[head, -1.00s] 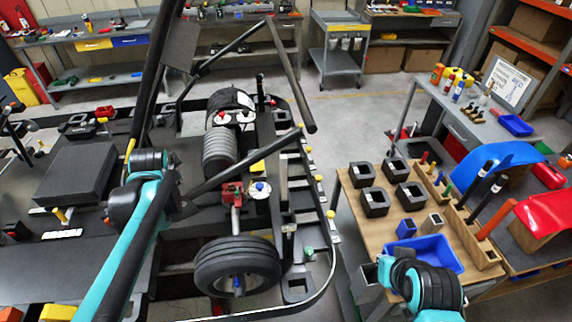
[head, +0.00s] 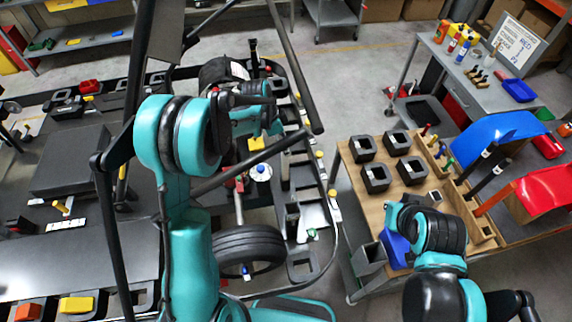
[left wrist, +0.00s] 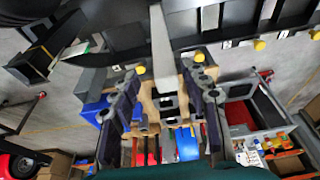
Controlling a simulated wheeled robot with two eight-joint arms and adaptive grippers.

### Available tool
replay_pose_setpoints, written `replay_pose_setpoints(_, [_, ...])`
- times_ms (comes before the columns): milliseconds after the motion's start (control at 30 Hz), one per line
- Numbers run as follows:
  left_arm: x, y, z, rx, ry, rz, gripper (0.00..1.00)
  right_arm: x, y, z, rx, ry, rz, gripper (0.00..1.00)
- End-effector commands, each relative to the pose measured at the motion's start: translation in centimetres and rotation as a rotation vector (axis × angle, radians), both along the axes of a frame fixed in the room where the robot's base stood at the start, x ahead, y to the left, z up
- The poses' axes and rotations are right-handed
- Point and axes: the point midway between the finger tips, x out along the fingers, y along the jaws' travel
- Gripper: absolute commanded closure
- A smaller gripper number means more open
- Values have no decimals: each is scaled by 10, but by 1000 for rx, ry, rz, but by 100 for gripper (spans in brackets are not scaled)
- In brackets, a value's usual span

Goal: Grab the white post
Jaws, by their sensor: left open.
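The white post (left wrist: 160,45) shows pale grey-white in the left wrist view, running down from the top edge between the fingers. My left gripper (left wrist: 163,78) is open, with one dark finger on each side of the post. The fingers look apart from it; how deep the post sits between them is hard to judge.
A kart frame with a black tyre (head: 248,246) stands around my left arm, with black tubes crossing nearby. A wooden table (head: 405,200) at the right holds black square blocks (head: 376,178) and a blue bin (head: 394,250). Grey floor (head: 350,85) is open behind.

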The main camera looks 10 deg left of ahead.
Motion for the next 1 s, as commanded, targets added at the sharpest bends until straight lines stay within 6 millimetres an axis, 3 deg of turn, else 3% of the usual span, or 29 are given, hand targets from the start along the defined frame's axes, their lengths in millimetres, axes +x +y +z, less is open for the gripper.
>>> replay_pose_setpoints(300, [6, -13, -42, 1, -1, 2, 54, 0, 0, 8, 0, 0, 0, 100])
replay_pose_setpoints(600, [7, -14, -47, 1, -1, 3, 54, 0, 0, 8, 0, 0, 0, 100])
replay_pose_setpoints(767, [7, -14, -47, 1, -2, 3, 96, 0, 0, 8, 0, 0, 0, 100])
replay_pose_setpoints(800, [7, -14, -47, 1, -2, 3, 100, 0, 0, 8, 0, 0, 0, 100])
replay_pose_setpoints(1000, [7, -14, -47, 1, -2, 3, 100, 0, 0, 8, 0, 0, 0, 100])
